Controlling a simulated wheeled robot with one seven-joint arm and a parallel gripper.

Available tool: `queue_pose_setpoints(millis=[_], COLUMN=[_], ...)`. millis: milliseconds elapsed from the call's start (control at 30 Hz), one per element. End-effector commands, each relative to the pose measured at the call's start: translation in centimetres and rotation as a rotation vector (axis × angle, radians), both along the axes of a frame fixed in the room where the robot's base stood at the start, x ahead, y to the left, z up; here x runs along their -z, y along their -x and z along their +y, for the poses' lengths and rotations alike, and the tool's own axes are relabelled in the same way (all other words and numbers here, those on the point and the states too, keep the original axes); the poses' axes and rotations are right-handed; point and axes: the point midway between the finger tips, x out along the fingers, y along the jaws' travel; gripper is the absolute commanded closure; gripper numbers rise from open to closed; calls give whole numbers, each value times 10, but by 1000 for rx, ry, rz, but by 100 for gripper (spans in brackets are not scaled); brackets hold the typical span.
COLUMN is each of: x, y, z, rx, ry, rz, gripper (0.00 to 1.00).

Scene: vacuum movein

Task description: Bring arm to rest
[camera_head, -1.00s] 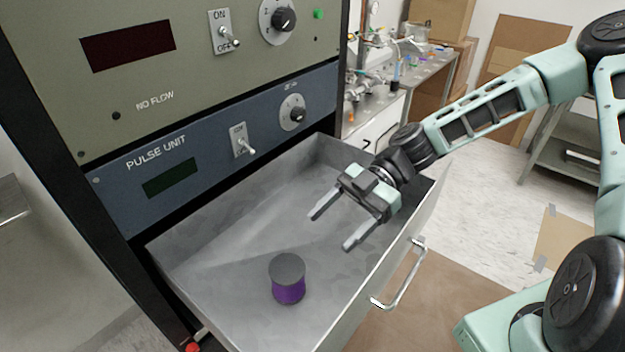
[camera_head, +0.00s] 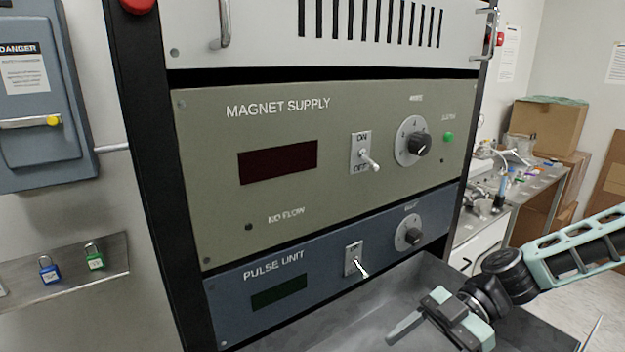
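My gripper (camera_head: 418,345) is at the lower right, over the open grey drawer (camera_head: 385,297) below the pulse unit panel. One finger shows and points left; the other is cut off by the bottom edge of the picture. I see nothing held at the visible finger. My arm (camera_head: 575,255), pale green and black, reaches in from the right edge. The purple spool seen earlier in the drawer is out of the picture.
The rack holds the magnet supply panel (camera_head: 330,215) and the blue pulse unit panel (camera_head: 290,262), with switches and knobs close to my gripper. A cluttered bench (camera_head: 535,185) and boxes (camera_head: 550,122) stand behind at the right.

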Motion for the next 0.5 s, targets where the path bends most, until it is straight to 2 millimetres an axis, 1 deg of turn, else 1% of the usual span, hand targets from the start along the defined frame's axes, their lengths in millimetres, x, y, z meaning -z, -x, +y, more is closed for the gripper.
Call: queue_pose_setpoints(millis=[267, 500], x=[10, 20], y=[18, 41], z=[7, 12], rx=[-25, -29], ry=[149, 371], rz=[93, 199], gripper=[29, 29])
